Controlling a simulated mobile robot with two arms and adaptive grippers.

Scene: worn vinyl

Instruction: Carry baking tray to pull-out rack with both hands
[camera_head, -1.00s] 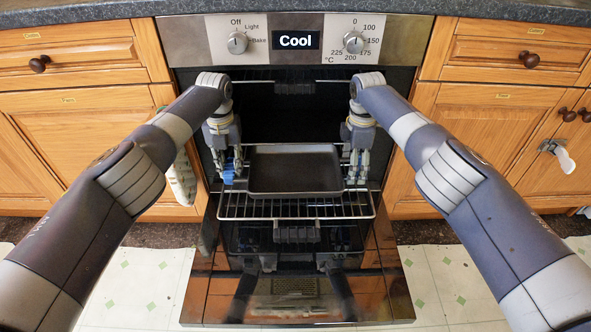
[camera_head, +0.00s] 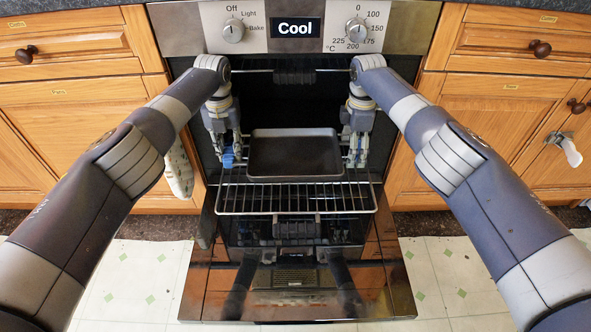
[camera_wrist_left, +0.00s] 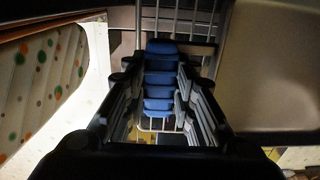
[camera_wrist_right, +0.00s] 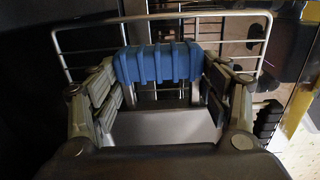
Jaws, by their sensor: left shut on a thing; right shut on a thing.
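The dark rectangular baking tray (camera_head: 295,155) is level in the oven opening, over the back part of the pull-out wire rack (camera_head: 295,198). I cannot tell whether it touches the wires. My left gripper (camera_head: 228,158) is shut at the tray's left edge, and my right gripper (camera_head: 357,158) is shut at its right edge; the fingers hide the exact contact. In the left wrist view the tray (camera_wrist_left: 275,75) fills the right side, beside blue finger pads. The right wrist view shows a blue pad above a grey surface and the rack wires (camera_wrist_right: 85,28).
The oven door (camera_head: 295,298) is folded down in front, below the rack. The control panel (camera_head: 390,25) reads Cool above. A spotted cloth (camera_head: 179,172) hangs left of the opening. Wooden cabinets (camera_head: 75,120) flank both sides closely.

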